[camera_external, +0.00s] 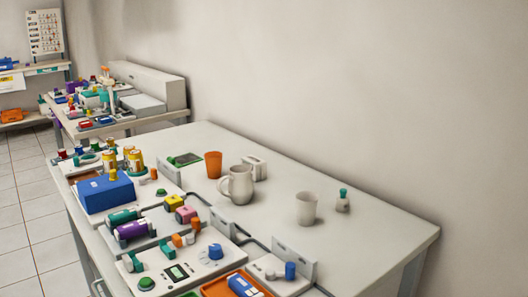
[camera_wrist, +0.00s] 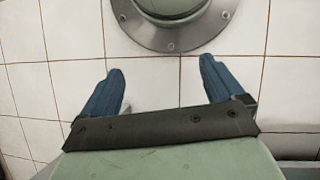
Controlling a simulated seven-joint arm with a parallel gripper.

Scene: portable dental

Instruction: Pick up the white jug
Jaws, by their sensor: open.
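The white jug (camera_external: 240,185) stands upright on the white table (camera_external: 375,240) in the external view, its handle toward the left. A white block-like item (camera_external: 257,167) is close behind it, partly hidden by the jug. My gripper (camera_wrist: 161,66) shows only in the wrist view. Its two blue fingers are wide apart with nothing between them. White tiles and a round grey metal flange (camera_wrist: 172,36) fill that view. The jug is not in the wrist view, so I cannot tell how far my gripper is from it.
An orange cup (camera_external: 213,165) is left of the jug. A white cup (camera_external: 306,208) and a small green-capped bottle (camera_external: 343,201) stand to its right. Dental devices, a blue box (camera_external: 105,194) and coloured cylinders crowd the table's left and front. The table's right end is clear beside the wall.

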